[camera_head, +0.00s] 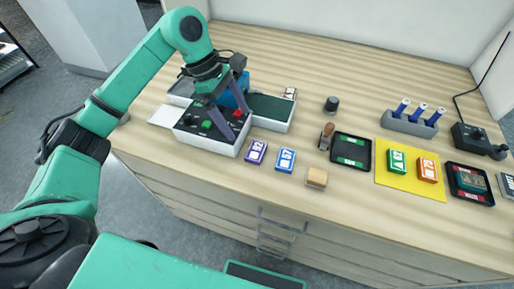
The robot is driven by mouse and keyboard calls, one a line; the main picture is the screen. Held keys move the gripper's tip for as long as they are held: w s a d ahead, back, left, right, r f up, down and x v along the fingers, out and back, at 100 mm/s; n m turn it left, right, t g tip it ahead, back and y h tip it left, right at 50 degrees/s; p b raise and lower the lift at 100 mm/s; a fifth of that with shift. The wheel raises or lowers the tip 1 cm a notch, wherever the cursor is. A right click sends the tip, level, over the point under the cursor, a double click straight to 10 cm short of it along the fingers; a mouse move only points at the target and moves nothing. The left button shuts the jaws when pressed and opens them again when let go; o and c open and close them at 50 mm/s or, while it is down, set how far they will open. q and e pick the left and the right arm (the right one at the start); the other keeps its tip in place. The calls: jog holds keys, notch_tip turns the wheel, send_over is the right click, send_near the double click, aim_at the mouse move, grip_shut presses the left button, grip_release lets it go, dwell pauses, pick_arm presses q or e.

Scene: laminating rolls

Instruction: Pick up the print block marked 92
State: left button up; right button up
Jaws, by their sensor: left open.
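The purple print block (256,152) stands on the counter, just right of the machine's front corner; its white number looks like 92, though small. My left gripper (231,128) is open and points down over the black control panel of the white machine (215,146), left of and behind the purple block. Nothing shows between its fingers, and it is apart from the block. A blue print block (286,160), seemingly marked 67, stands close to the right of the purple one. My right gripper is not in view.
A wooden block (317,178), a wooden-handled stamp (327,136) and a black tray (351,151) lie to the right. A yellow mat (410,188) carries a green block (397,161) and an orange block (428,170). The counter in front of the purple block is clear.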

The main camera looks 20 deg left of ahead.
aim_at(256, 150)
pick_arm(q)
jog(key=p+x, duration=0.1)
jog(key=x, duration=0.2)
jog(key=p+x, duration=0.2)
jog(key=x, duration=0.2)
jog(key=p+x, duration=0.1)
jog(key=x, duration=0.2)
jog(key=shift+s+d, duration=0.15)
jog(key=shift+d, duration=0.3)
jog(key=shift+f, duration=0.2)
jog(key=c, duration=1.1)
jog(key=shift+r, duration=0.1)
